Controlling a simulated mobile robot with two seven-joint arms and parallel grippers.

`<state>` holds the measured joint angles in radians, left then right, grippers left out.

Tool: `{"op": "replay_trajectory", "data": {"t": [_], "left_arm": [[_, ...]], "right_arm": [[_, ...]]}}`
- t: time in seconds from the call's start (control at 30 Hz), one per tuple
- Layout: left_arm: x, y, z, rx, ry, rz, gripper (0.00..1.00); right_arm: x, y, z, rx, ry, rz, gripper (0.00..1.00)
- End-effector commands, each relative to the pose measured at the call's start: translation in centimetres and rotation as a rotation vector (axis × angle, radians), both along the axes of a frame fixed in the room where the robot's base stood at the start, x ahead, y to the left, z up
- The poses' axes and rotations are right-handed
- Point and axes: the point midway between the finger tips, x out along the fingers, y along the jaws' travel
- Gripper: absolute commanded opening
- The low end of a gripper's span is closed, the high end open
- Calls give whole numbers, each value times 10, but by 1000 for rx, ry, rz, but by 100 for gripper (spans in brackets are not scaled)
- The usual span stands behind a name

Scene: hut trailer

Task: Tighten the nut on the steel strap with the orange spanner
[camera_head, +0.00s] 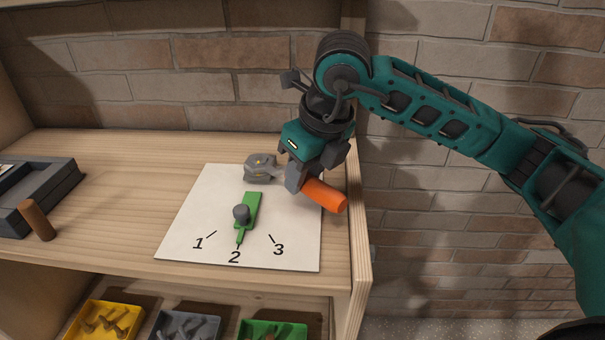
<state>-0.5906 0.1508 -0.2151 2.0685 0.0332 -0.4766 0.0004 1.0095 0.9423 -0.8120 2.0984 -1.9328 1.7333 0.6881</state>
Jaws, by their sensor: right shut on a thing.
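My right gripper (299,180) comes down from the upper right over the white sheet. It is shut on the orange spanner (325,195), whose orange handle sticks out to the lower right. The fingers hide the middle of the tool. A grey metal piece (260,167) with small yellowish marks lies just left of the fingers; I cannot tell whether it is the spanner's head or a separate part. A green strap-shaped piece (251,207) with a grey round knob (241,213) lies on the sheet, its narrow end towards the 2. No steel strap or nut shows clearly. My left gripper is not in view.
The white sheet (190,235), marked 1, 2 and 3, lies on the wooden shelf (120,190). A dark grey case (50,195) and a brown cylinder (37,220) are at the left. Yellow (80,312), grey and green bins sit below. A brick wall stands behind.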

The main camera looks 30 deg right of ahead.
Motion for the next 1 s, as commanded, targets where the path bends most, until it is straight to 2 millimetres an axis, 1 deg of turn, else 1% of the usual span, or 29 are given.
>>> {"op": "replay_trajectory", "data": {"t": [0.4,0.57,0.67,0.9,1.0], "left_arm": [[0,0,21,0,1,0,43],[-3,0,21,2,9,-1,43],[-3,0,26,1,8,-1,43],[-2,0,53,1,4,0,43],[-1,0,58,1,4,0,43]], "right_arm": [[1,0,33,1,-4,-1,0],[0,0,38,1,-3,-1,0],[1,0,44,1,-3,-1,0],[1,0,79,2,-5,-2,0],[1,0,87,0,-3,-2,0]]}}
